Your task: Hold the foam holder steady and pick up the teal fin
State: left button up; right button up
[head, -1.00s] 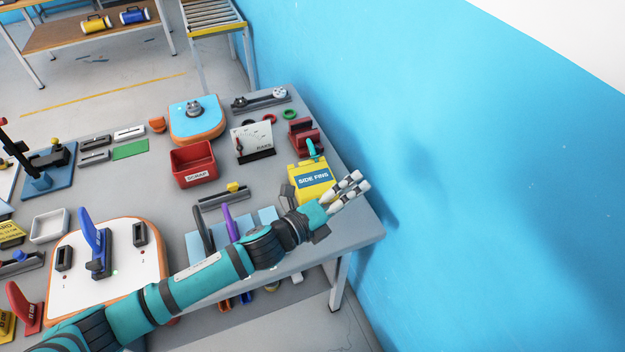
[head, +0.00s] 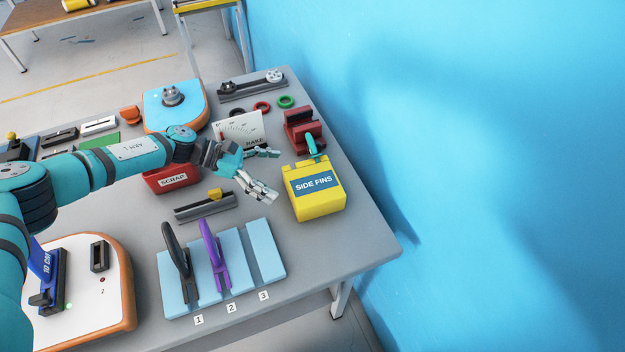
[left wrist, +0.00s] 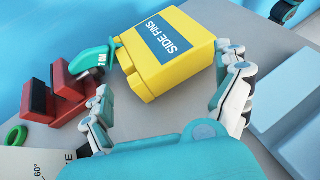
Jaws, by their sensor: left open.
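The teal fin (head: 313,144) stands at the far edge of the yellow block labelled SIDE FINS (head: 320,207), which looks like the foam holder. Whether the fin is seated in it, I cannot tell. In the left wrist view the teal fin (left wrist: 97,58) shows beside the yellow block (left wrist: 153,84), near one finger. My left gripper (head: 265,171) is open and empty, left of the block in the head view. In the wrist view its fingers (left wrist: 168,108) are spread, with the block beyond and between them. My right gripper is out of view.
A red slotted stand (head: 304,130) is close behind the fin. A RAKE gauge plate (head: 238,125) and a red SCRAP bin (head: 172,180) are near my left arm. Light blue pads (head: 264,250) hold a black and a purple fin in front. The blue wall is to the right.

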aim_at(287, 181)
pick_arm(q)
jog(key=shift+s+d+f, duration=0.15)
jog(key=shift+f, duration=0.1)
jog(key=shift+x, duration=0.95)
jog(key=b+x, duration=0.1)
jog(key=x, duration=0.2)
jog(key=shift+d+f, duration=0.2)
jog(key=shift+d, duration=0.1)
jog(key=b+x, duration=0.2)
jog(key=x, duration=0.1)
jog(key=shift+f, duration=0.2)
jog(key=shift+d+f, duration=0.1)
jog(key=shift+d, duration=0.45)
jog(key=c, duration=1.9)
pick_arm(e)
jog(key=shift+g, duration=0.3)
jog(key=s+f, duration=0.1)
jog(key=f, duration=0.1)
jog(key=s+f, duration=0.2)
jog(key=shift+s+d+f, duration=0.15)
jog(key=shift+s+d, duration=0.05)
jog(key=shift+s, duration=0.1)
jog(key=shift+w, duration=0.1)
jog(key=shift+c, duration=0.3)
